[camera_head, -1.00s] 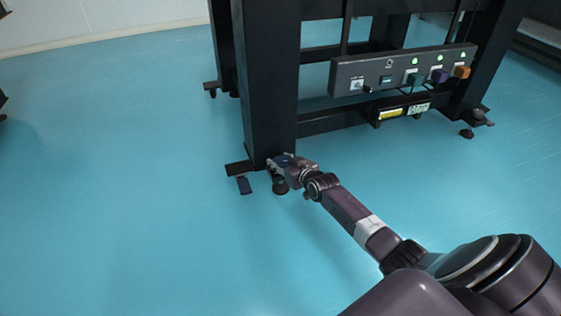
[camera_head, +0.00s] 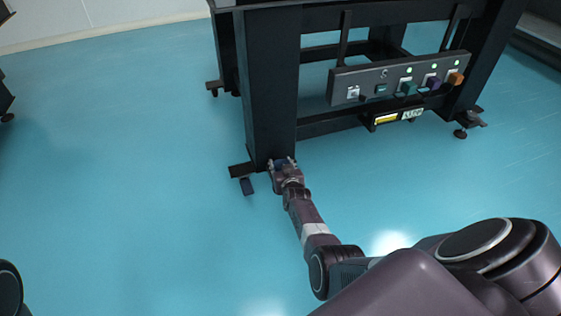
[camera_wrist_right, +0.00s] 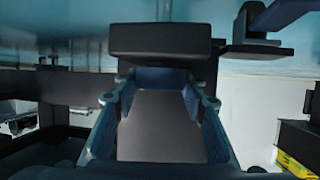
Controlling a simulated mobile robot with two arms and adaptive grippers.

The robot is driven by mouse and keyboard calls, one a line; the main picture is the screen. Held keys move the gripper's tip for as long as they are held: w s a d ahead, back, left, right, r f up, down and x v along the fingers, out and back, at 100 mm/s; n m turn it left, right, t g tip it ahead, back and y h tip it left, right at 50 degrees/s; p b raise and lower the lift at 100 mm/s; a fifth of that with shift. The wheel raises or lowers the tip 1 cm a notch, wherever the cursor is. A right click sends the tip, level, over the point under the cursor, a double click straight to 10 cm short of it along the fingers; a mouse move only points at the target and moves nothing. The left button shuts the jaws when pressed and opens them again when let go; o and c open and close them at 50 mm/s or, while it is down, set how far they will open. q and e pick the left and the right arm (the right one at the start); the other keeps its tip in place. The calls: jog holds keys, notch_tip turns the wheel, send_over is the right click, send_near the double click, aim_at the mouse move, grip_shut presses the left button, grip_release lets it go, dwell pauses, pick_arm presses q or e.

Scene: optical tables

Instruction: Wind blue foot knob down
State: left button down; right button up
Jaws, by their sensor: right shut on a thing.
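My right gripper (camera_head: 283,163) is at the foot of the near table leg (camera_head: 268,90), low above the floor. It is shut on the blue foot knob (camera_head: 281,162), which shows as a small dark blue patch between the fingers. In the right wrist view the two fingers stand either side of a dark blue band (camera_wrist_right: 158,78), with a thick black block (camera_wrist_right: 165,40) just beyond it. The fingers hide most of the knob. My left gripper is not in view.
A control panel (camera_head: 400,78) with green lights and coloured knobs hangs on the table at right. The blue floor (camera_head: 120,180) is clear to the left.

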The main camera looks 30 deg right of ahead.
jog(key=shift+d+r+h, duration=0.3)
jog(key=shift+h, duration=0.1)
jog(key=o, duration=1)
jog(key=shift+o, duration=0.8)
jog(key=shift+s+a+f, duration=0.1)
jog(key=shift+a+f, duration=0.1)
jog(key=shift+s+a, duration=0.1)
jog(key=v, duration=0.7)
jog(key=shift+s+r, duration=0.1)
